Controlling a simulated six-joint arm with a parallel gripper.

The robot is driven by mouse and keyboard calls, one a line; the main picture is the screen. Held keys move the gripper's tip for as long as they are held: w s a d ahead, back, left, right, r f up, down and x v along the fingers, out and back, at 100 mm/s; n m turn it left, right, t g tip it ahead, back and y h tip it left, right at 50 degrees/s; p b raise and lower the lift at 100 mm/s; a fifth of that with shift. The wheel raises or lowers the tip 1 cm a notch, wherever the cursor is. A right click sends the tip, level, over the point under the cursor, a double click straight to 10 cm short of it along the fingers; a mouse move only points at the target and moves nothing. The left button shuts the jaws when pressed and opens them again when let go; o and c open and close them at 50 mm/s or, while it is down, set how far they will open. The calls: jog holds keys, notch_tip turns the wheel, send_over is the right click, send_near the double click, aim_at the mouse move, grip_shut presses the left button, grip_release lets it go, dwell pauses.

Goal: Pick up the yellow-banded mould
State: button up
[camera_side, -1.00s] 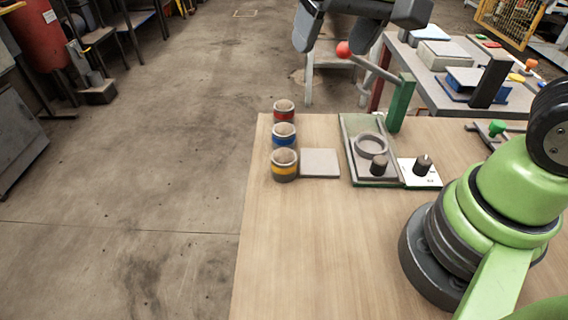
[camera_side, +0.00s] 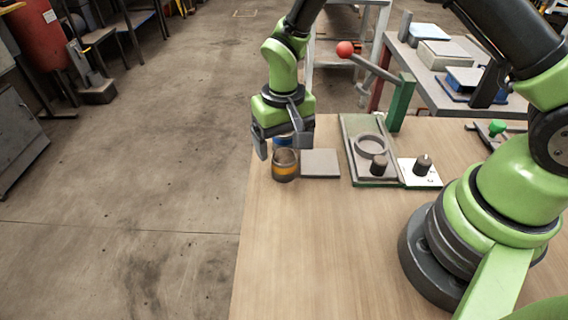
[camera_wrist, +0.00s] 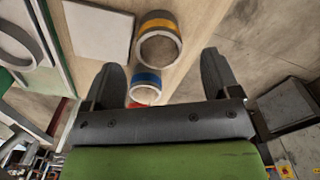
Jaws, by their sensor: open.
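The yellow-banded mould (camera_side: 285,171) is a grey cup with a yellow band, standing upright near the left edge of the table. It also shows in the wrist view (camera_wrist: 158,42), beyond the fingertips and roughly between their lines. My gripper (camera_side: 281,150) is open and empty, with its fingers pointing down just above and behind the mould. In the wrist view its two fingers (camera_wrist: 163,62) are spread wide. The blue-banded mould (camera_side: 281,140) stands behind, mostly covered by my gripper. It shows more clearly in the wrist view (camera_wrist: 146,88). The red-banded mould (camera_wrist: 136,105) is mostly hidden behind my gripper body.
A flat grey plate (camera_side: 320,163) lies right of the mould. A press with a ring (camera_side: 370,145), a green post (camera_side: 401,103) and a red-balled lever (camera_side: 346,49) stands further right. A white tile (camera_side: 419,177) with a dark knob is beside it. The front table is clear.

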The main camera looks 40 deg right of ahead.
aim_at(284, 156)
notch_tip(284, 156, down, 5)
jog(key=c, duration=1.3)
